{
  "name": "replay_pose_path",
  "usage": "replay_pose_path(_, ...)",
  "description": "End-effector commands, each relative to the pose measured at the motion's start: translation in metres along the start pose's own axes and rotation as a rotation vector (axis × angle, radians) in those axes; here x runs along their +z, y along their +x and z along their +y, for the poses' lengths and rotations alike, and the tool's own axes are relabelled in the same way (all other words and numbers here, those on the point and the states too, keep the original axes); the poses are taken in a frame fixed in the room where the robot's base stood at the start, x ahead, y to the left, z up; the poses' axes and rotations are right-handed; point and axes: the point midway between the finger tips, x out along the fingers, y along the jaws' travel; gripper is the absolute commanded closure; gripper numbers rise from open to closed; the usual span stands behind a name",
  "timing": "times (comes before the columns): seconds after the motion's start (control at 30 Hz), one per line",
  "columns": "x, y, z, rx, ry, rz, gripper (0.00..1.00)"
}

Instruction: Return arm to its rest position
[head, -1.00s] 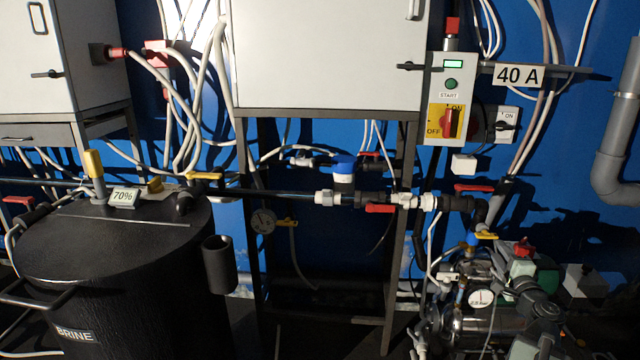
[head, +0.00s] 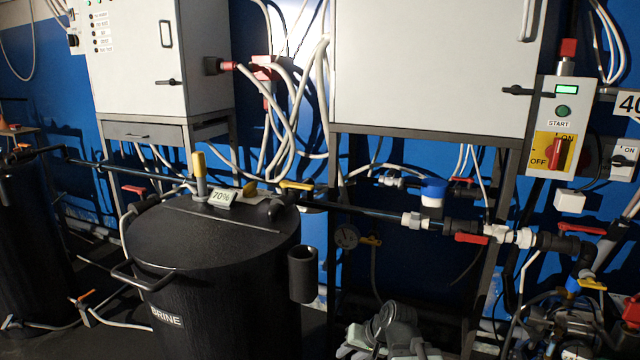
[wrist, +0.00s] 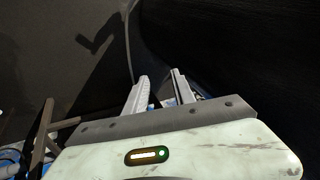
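My gripper (wrist: 159,84) shows in the wrist view, with its two pale fingers apart and nothing seen between them. It points toward dark surfaces, and a large black curved surface fills the upper right of that view. No object is in its grasp. In the head view, a grey and black jointed part at the bottom edge may be my arm; I cannot see the gripper's fingers there.
The black brine tank (head: 214,238) with its side cup (head: 302,274) stands left of centre. Pipes with red-handled valves (head: 471,238) run across. Another black tank (head: 22,240) is at far left.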

Motion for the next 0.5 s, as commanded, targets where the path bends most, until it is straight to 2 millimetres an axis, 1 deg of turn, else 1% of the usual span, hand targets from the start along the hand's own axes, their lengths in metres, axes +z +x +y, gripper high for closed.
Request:
replay_pose_path(0.03, 0.015, 0.001, 0.013, 0.079, -0.039, -0.062, 0.69)
replay_pose_path(0.13, 0.040, -0.009, 0.054, 0.245, -0.078, -0.177, 0.69)
replay_pose_path(0.2, 0.056, -0.020, 0.079, 0.352, -0.091, -0.257, 0.69)
replay_pose_path(0.27, 0.074, -0.033, 0.097, 0.427, -0.089, -0.343, 0.69)
replay_pose_path(0.3, 0.067, -0.053, 0.086, 0.418, -0.088, -0.345, 0.69)
replay_pose_path(0.5, 0.048, -0.104, 0.060, 0.414, -0.088, -0.340, 0.69)
